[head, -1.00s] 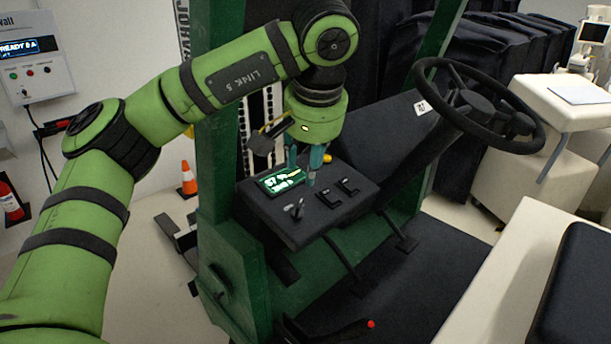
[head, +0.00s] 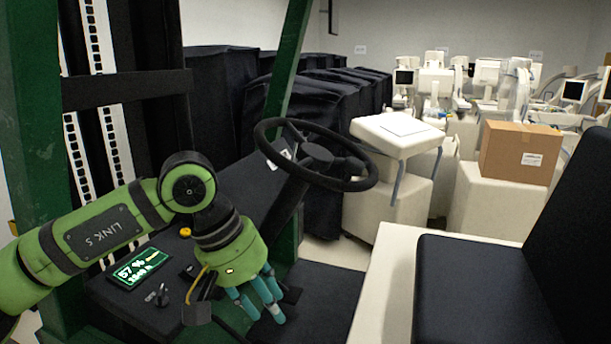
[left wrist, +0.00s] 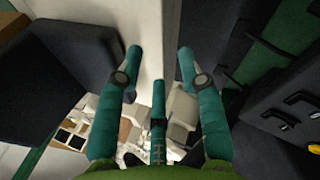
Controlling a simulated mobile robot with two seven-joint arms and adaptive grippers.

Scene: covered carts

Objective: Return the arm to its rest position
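My left arm (head: 95,235) is green with black bands and comes in from the left. My left gripper (head: 264,312) has teal fingers pointing down, to the right of the black control console (head: 130,300) and below the steering wheel (head: 318,155). In the left wrist view the fingers of my left gripper (left wrist: 160,52) stand apart with nothing between them. My right gripper is in neither view.
The console bears a lit display (head: 140,268) and a small key-like part (head: 162,295). A black seat (head: 470,290) stands at the right. Green posts (head: 285,75) frame the cab. Covered carts (head: 325,110), a cardboard box (head: 520,152) and white equipment stand behind.

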